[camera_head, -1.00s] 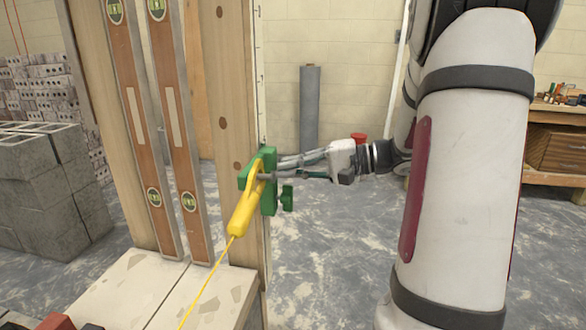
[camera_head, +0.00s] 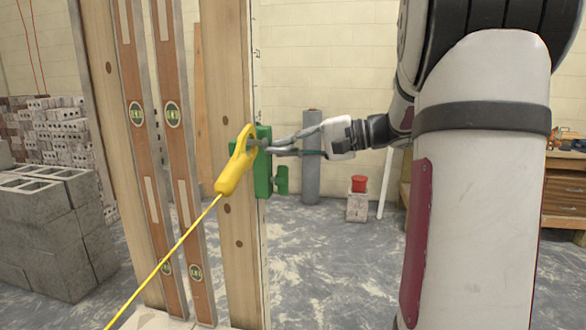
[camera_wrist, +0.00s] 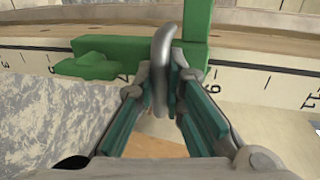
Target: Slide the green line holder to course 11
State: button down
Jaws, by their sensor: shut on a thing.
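The green line holder (camera_head: 264,180) sits on the edge of the upright wooden post (camera_head: 238,60). A yellow line block (camera_head: 238,165) with a taut yellow line is hooked at its front. My gripper (camera_head: 272,146) reaches in from the right and is shut on the holder's grey metal bar. In the wrist view, the bar (camera_wrist: 163,70) stands between the fingers of my gripper (camera_wrist: 163,88), and the green holder (camera_wrist: 105,52) lies across the numbered scale (camera_wrist: 265,82). A 7 shows beside the holder's lower arm, a figure like 9 just right of it, and 11 at the right edge.
Two wooden spirit levels (camera_head: 170,115) stand left of the post. Grey blocks (camera_head: 45,215) are stacked at the far left. A grey roll (camera_head: 311,170) and a red-topped block (camera_head: 357,200) stand behind. The post above the holder looks clear.

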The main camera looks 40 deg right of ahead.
notch_tip(320, 180, up, 15)
jog(key=p, duration=0.7)
jog(key=shift+r+p, duration=0.15)
jog(key=shift+p, duration=0.2)
jog(key=c, duration=1.7)
grip_release()
jog(key=shift+o, duration=0.2)
jog(key=v, duration=1.2)
